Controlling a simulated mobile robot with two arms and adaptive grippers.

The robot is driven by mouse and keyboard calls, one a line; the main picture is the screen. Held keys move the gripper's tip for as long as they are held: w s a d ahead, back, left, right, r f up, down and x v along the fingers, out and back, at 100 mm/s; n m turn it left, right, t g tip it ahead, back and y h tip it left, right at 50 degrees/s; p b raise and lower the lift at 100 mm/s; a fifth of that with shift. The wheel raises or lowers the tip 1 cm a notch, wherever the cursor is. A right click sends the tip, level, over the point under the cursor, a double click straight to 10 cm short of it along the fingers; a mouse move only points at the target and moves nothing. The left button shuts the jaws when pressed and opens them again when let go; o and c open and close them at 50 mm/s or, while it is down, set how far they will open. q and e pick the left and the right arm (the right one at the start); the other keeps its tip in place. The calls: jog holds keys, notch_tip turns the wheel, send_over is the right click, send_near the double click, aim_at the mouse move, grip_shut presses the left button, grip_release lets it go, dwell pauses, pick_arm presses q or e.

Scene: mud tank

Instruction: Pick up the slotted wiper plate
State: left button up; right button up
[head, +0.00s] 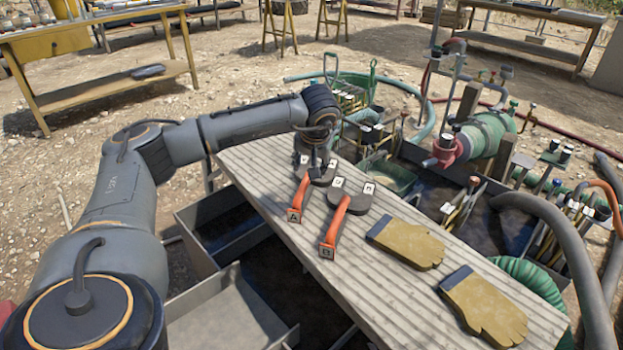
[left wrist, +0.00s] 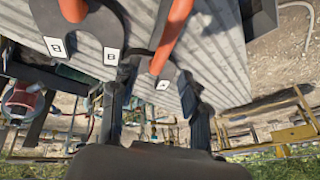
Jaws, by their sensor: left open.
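Two dark slotted plates with orange handles lie side by side on a ribbed grey bench. Plate A (head: 322,176) is the left one, its handle end marked A; plate B (head: 347,203) lies to its right, handle end marked B. I cannot tell which one the task means. My left gripper (head: 318,165) is over plate A's head and partly hides it. In the left wrist view my left gripper (left wrist: 155,112) is open, its fingers either side of plate A's head (left wrist: 164,75); contact cannot be told. Plate B (left wrist: 85,30) also shows there, left of the fingers. My right gripper is not in view.
Two tan gloves, one mid-bench (head: 405,243) and one nearer the front (head: 485,305), lie right of the plates. Pipes, a green cylinder (head: 487,137) and racks of tools crowd beyond the bench. Open grey trays (head: 225,315) stand below its left side.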

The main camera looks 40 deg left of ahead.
aim_at(307, 178)
pick_arm(q)
jog(key=x, duration=0.3)
jog(key=shift+w+a+f+b, duration=0.1)
jog(key=shift+a+f+b, duration=0.05)
jog(key=shift+f+b, duration=0.2)
jog(key=b+x, duration=0.1)
jog(key=x, duration=0.1)
jog(key=shift+w+a+f, duration=0.15)
jog(key=shift+a+f, duration=0.05)
jog(key=shift+a, duration=0.05)
jog(key=shift+x, duration=0.95)
jog(key=shift+w+r, duration=0.15)
jog(key=shift+r, duration=0.05)
grip_shut()
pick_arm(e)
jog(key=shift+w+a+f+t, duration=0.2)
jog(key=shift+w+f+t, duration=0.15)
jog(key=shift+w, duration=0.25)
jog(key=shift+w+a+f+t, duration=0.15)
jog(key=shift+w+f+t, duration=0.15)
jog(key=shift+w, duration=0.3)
